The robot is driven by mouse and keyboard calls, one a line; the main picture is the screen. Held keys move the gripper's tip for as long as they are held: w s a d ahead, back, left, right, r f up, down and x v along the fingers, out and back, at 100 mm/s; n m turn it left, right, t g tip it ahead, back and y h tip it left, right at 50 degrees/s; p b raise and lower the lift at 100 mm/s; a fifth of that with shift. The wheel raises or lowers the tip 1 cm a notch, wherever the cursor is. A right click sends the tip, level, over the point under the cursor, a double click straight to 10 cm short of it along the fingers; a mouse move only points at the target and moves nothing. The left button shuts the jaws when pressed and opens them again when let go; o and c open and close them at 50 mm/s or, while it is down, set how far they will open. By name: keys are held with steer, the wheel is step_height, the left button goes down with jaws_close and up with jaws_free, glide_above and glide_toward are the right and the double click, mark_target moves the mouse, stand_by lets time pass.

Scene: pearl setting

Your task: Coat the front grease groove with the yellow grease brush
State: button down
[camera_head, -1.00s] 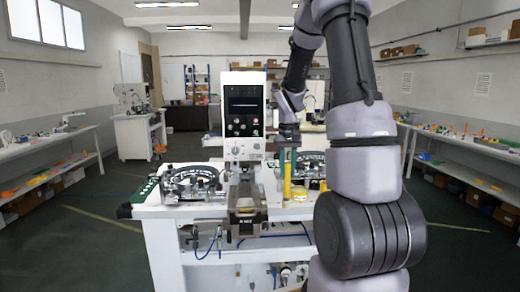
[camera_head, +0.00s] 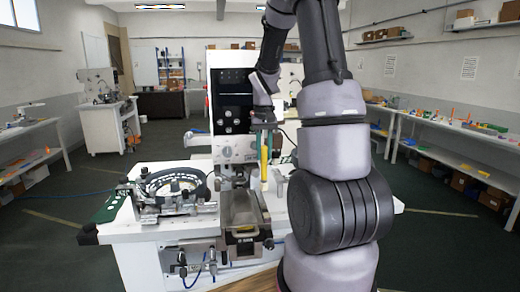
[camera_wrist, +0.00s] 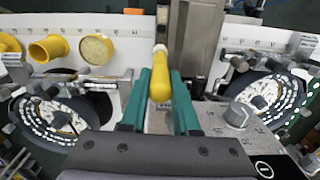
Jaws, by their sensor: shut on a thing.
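My gripper (camera_wrist: 160,112) has its two teal fingers closed around the yellow handle of the grease brush (camera_wrist: 160,80). The head view shows the gripper (camera_head: 264,130) pointing down, with the brush (camera_head: 264,160) hanging upright from it, in front of the machine's right side. In the wrist view the far end of the brush reaches over the white top beside a grey metal slide (camera_wrist: 197,42). The same metal area stands at the machine's front in the head view (camera_head: 243,208). I cannot make out the front grease groove or whether the bristles touch anything.
The white machine (camera_head: 228,95) stands on a white bench (camera_head: 125,225). A round dark fixture (camera_head: 175,187) lies left of the slide. Grey floor is free at left.

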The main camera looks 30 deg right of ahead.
mark_target(264, 163)
steer(key=shift+f, duration=3.1)
steer(key=shift+s+a, duration=0.25)
steer(key=shift+s, duration=0.5)
steer(key=shift+s+a, duration=0.2)
steer(key=shift+s, duration=0.55)
steer(key=shift+s+a, duration=0.2)
steer(key=shift+s, duration=0.5)
steer(key=shift+s+a, duration=0.2)
steer(key=shift+s, duration=0.65)
steer(key=shift+s+a, duration=0.15)
steer(key=shift+s, duration=0.2)
